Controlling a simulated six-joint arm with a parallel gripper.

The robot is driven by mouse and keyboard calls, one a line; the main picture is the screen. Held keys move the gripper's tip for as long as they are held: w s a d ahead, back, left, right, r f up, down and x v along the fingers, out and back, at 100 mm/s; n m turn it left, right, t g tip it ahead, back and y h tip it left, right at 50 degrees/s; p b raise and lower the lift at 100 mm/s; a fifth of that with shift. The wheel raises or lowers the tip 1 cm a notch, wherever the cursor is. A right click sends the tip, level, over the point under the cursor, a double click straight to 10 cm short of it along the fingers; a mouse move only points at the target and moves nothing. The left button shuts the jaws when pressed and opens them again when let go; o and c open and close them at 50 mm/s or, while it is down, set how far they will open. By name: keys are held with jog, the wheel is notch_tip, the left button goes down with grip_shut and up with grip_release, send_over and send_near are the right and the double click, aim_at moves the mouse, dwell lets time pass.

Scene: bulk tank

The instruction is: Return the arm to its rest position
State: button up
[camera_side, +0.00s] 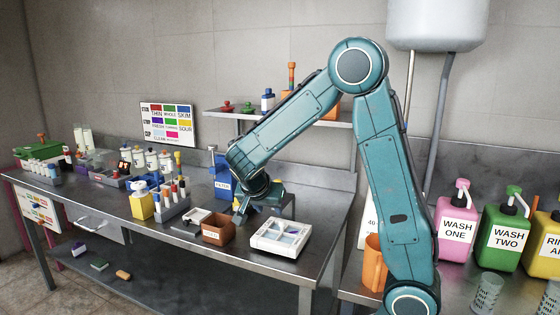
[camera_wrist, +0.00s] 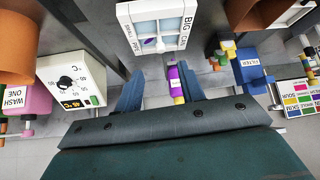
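My arm is bent over the steel bench in the side view. My gripper (camera_side: 242,212) points down just above the bench, near a brown box and a white tray. In the wrist view its two blue fingers (camera_wrist: 158,92) stand apart, with grey surface showing between them. A purple and yellow item (camera_wrist: 177,82) shows close to the right finger, which partly covers it. It does not look clamped between the fingers.
The white tray (camera_side: 281,251) and brown box (camera_side: 217,231) are close to my gripper. A blue filter unit (camera_side: 222,180) stands behind. A tube rack (camera_side: 172,208) and yellow box (camera_side: 142,206) are left. Wash bottles (camera_side: 455,228) stand right. A shelf (camera_side: 330,119) is behind my arm.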

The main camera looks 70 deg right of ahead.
jog(key=s+a+r+n+t+y, duration=0.2)
jog(key=s+a+r+n+y, duration=0.2)
jog(key=s+a+n, duration=0.4)
jog(key=s+a+r+n+t+y, duration=0.2)
jog(key=s+a+r+n, duration=0.3)
jog(key=s+a+n, duration=0.3)
jog(key=shift+s+a+t+y, duration=0.4)
jog(key=shift+s+a+y, duration=0.45)
jog(key=shift+a, duration=0.35)
